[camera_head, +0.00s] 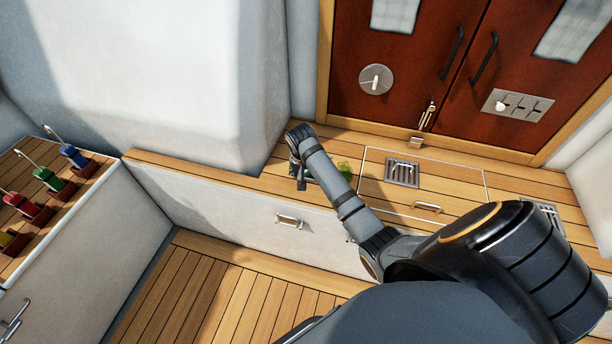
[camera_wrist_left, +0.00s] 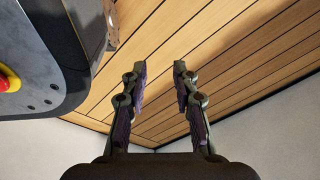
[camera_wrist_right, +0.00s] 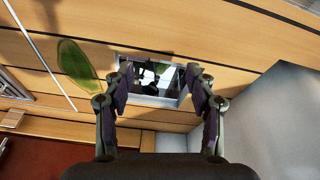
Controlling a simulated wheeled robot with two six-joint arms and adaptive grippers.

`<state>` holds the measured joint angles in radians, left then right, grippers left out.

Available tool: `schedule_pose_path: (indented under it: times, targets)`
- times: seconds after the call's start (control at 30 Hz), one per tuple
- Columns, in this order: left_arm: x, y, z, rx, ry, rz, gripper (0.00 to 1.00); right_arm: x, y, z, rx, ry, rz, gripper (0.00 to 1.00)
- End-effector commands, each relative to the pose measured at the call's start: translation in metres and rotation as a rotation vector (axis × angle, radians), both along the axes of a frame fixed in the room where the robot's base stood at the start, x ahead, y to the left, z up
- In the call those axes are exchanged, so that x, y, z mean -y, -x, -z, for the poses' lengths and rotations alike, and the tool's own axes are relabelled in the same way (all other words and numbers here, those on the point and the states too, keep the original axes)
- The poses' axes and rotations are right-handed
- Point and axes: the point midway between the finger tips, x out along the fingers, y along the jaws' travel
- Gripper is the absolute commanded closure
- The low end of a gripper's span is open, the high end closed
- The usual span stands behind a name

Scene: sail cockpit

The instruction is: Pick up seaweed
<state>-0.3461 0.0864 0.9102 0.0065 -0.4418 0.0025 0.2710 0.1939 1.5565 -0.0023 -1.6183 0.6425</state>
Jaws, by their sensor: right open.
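The seaweed is a flat green piece (camera_head: 344,169) on the wooden ledge, partly hidden behind my right forearm in the head view. In the right wrist view the seaweed (camera_wrist_right: 77,66) lies left of the fingers, apart from them. My right gripper (camera_head: 298,176) is over the ledge, left of the seaweed in the head view. In its wrist view (camera_wrist_right: 158,76) its fingers are apart with nothing held between them. My left gripper (camera_wrist_left: 160,82) shows only in its own wrist view, open and empty, with wooden planks beyond it.
A shiny metal-framed square (camera_wrist_right: 150,80) is set in the ledge beyond my right fingers. A metal grate (camera_head: 403,173) and a handle (camera_head: 427,208) are right of the seaweed. Red-brown doors (camera_head: 410,70) stand behind the ledge. Coloured-handled items (camera_head: 46,177) sit at left.

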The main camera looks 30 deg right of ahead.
Motion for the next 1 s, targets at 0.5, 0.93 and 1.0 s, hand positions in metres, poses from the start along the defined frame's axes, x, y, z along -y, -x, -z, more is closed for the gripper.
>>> schedule_pose_path:
  times: [0.5, 0.93, 1.0]
  targets:
    - [0.001, -0.011, 0.002, 0.006, 0.0, 0.0, 0.71, 0.026, -0.047, 0.005, 0.005, -0.027, 0.189, 0.43]
    - [0.002, -0.033, -0.002, 0.015, 0.001, 0.001, 0.71, 0.035, -0.054, 0.043, 0.006, -0.027, 0.187, 0.43]
    - [0.003, -0.041, -0.003, 0.02, 0.001, 0.002, 0.71, 0.038, -0.056, 0.057, 0.006, -0.027, 0.187, 0.43]
